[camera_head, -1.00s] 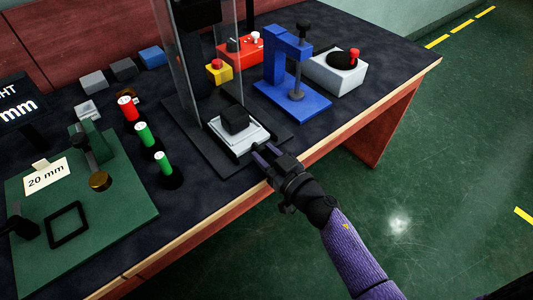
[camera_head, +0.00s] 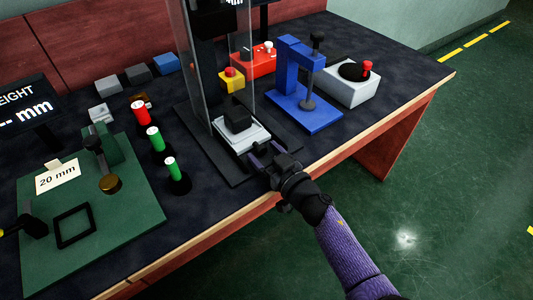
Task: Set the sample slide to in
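The sample slide (camera_head: 229,141) is a light grey plate carrying a black block (camera_head: 237,118). It sits on the dark base of a press-like stand with clear panels, in the middle of the head view. My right gripper (camera_head: 264,153) is at the front edge of the slide, its two fingers pointing at it with a gap between them. Whether the fingertips touch the slide is hard to tell, as the front of the slide is partly hidden by them.
A blue clamp stand (camera_head: 305,113) and a grey box with a red knob (camera_head: 351,85) stand right of the press. A yellow box with a red button (camera_head: 231,83) is behind.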

